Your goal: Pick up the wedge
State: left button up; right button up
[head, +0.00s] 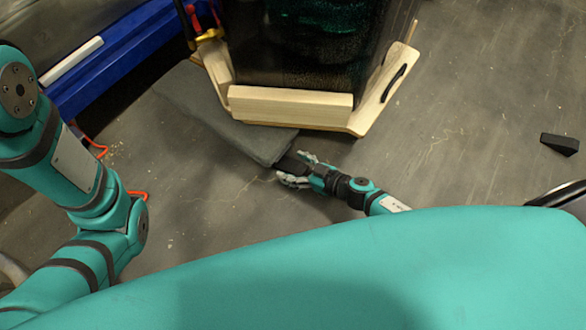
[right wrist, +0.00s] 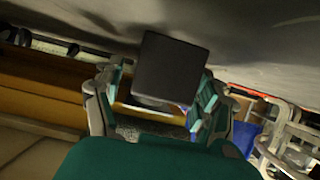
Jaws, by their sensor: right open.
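A black wedge (head: 287,165) lies at the near corner of the grey mat, with its end between the fingers of my right gripper (head: 297,170). In the right wrist view the wedge shows as a dark block (right wrist: 170,65) between the open fingers (right wrist: 160,95). I cannot tell whether either finger touches it. Its far part is hard to tell from the dark mat edge. A second black wedge (head: 559,143) lies alone on the floor at the far right. My left arm shows at the left, but its gripper is out of view.
A dark glass tank (head: 305,50) stands on a pale wooden base (head: 290,104) just beyond my right gripper. The grey mat (head: 200,105) runs from under it. The floor right of the tank is mostly clear.

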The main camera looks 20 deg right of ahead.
jog(key=shift+c, duration=0.4)
jog(key=c, duration=1.3)
jog(key=shift+r, duration=0.15)
